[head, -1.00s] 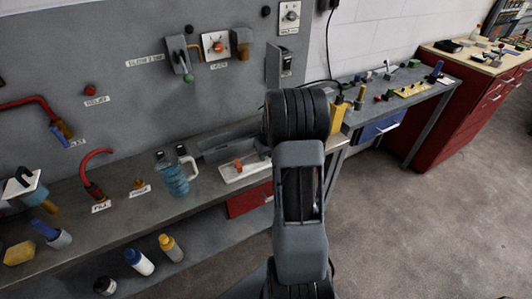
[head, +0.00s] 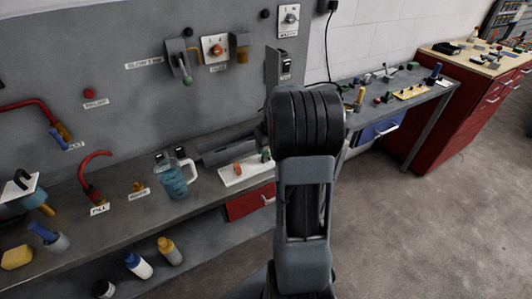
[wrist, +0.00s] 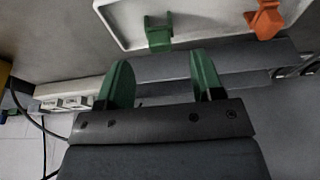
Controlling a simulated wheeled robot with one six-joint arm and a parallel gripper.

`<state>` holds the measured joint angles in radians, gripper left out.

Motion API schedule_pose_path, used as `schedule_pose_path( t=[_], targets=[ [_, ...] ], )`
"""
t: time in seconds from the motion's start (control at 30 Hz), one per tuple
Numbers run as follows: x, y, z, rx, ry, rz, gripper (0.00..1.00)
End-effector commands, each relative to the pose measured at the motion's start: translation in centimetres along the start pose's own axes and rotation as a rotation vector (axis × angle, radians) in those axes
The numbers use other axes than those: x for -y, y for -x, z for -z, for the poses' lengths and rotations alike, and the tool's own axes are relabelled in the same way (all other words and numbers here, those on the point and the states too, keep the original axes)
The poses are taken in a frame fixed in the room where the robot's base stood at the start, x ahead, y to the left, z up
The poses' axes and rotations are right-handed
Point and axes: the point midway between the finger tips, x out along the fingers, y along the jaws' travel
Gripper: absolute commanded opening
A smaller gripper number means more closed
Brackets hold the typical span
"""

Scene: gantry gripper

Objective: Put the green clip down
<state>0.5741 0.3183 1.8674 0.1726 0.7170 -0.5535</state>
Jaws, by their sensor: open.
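The green clip (wrist: 158,34) sits on the white tray (wrist: 195,34) in the wrist view, near the tray's edge. It also shows in the head view (head: 266,154), just left of my arm. An orange clip (wrist: 265,19) is on the same tray to its right; it shows in the head view too (head: 238,168). My gripper (wrist: 163,65) is open with its green fingers spread. Nothing is between the fingers, and the green clip is apart from them, beyond their tips. In the head view my arm hides the gripper.
The tray lies on the grey bench (head: 130,222), with a blue-filled jug (head: 172,180) to its left. A grey wall panel (head: 120,110) with valves and levers rises behind. A second bench (head: 365,93) with small parts stands to the right.

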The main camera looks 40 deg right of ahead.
Motion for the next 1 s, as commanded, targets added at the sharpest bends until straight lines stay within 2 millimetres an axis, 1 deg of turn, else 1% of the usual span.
schedule_pose_path(
  t=[0.03,0.1,0.2,0.33,0.37,0.43,0.47,0.57,0.6,0.67,0.7,0.77,0.8,0.9,1.0],
  targets=[
    [-0.1,1.0,0.1,-0.004,0.000,-0.002,0.61],
    [0.0,2.1,0.1,-0.003,0.001,-0.002,0.61],
    [0.0,3.5,0.1,-0.002,0.001,-0.001,0.61],
    [0.1,4.7,0.0,-0.001,0.002,-0.001,0.61],
    [0.3,5.0,0.0,-0.002,0.003,-0.001,0.61],
    [1.5,6.0,-0.2,-0.005,0.011,0.000,0.61],
    [2.5,6.5,-0.3,-0.007,0.018,0.001,0.61],
    [6.9,8.7,-1.7,-0.017,0.045,0.005,0.61],
    [8.9,9.6,-2.7,-0.022,0.056,0.007,0.61],
    [11.9,10.8,-4.4,-0.030,0.073,0.011,0.61],
    [13.6,11.4,-5.7,-0.034,0.083,0.014,0.61],
    [15.8,12.3,-7.7,-0.043,0.097,0.018,0.61],
    [17.0,12.7,-9.0,-0.048,0.105,0.021,0.61],
    [19.3,13.3,-12.1,-0.060,0.121,0.029,0.61],
    [20.6,13.5,-14.3,-0.070,0.131,0.037,0.61]
  ],
)
